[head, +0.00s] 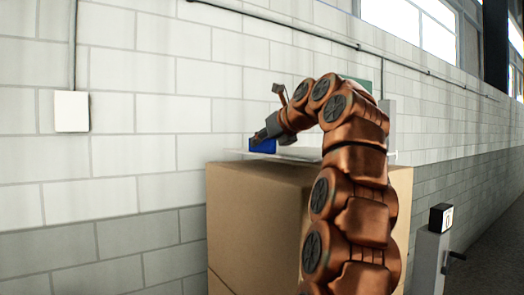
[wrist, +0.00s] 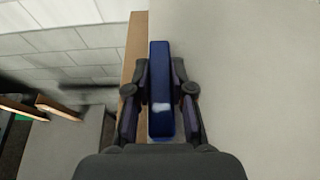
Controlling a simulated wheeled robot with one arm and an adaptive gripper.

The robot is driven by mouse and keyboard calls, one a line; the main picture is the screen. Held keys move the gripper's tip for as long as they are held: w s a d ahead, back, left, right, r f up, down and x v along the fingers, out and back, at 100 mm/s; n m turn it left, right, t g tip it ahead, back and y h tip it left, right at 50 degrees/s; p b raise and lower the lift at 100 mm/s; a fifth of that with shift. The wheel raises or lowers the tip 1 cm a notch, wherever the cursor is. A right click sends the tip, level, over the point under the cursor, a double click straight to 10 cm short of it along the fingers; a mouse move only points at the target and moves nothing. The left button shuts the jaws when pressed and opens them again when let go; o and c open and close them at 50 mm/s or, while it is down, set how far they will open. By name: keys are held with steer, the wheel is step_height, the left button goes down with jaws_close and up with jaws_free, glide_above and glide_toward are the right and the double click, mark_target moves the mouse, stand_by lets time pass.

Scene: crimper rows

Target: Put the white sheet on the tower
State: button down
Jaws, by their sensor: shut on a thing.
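The white sheet (head: 298,154) shows as a thin, flat, pale layer at the top of a tall cardboard stack (head: 255,210), which seems to be the tower. I cannot tell whether it rests on the cardboard or hangs just above it. In the wrist view a broad pale surface (wrist: 250,70), likely the sheet, fills the right side, with a brown cardboard edge (wrist: 135,50) along its left. My gripper (wrist: 160,85) is shut on a blue block (wrist: 160,60), also seen in the head view (head: 262,146) at the sheet's left end. Whether block and sheet are joined is unclear.
A white brick wall (head: 150,110) stands close behind the stack, with a white box (head: 71,111) on it. A grey post (head: 430,262) with a black-and-white top stands at the right. Open floor lies at the far right.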

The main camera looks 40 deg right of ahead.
mark_target(262, 153)
steer(key=shift+w+d+f, duration=0.1)
steer(key=shift+f, duration=1.65)
steer(key=c, duration=1)
jaws_free()
steer(key=b+v, duration=0.2)
steer(key=v, duration=1)
steer(key=shift+d, duration=0.1)
